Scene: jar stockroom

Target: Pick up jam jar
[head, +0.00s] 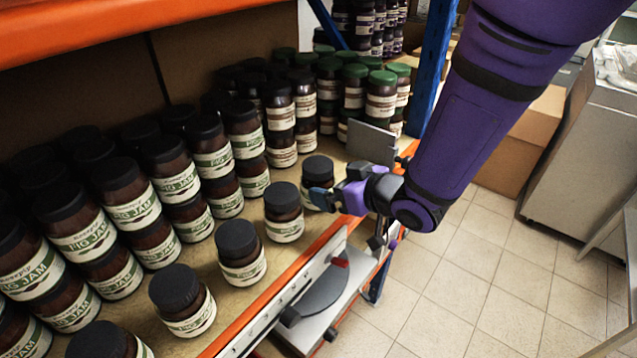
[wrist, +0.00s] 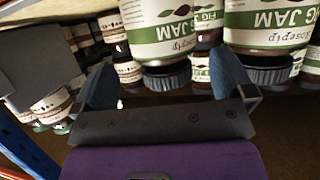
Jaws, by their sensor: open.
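Fig jam jars with dark lids and white-green labels fill the shelf. In the head view, a single jar (head: 284,212) stands near the shelf's front edge, just left of my gripper (head: 335,196). Another jar (head: 318,170) stands behind my gripper, which partly covers it. In the wrist view, where labels appear upside down, my gripper (wrist: 165,82) is open, with blue pads on both fingers. A jam jar (wrist: 168,38) appears between the fingers in the picture, and a second jar (wrist: 265,35) appears to the right. I cannot tell how far the fingers are from them.
Stacked fig jam jars (head: 120,195) stand in rows at the left. Green-lidded jars (head: 381,98) stand at the back, beside a grey divider plate (head: 371,144). A blue upright (head: 430,70) and an orange shelf edge (head: 285,285) bound the shelf. Tiled floor (head: 470,290) is free at right.

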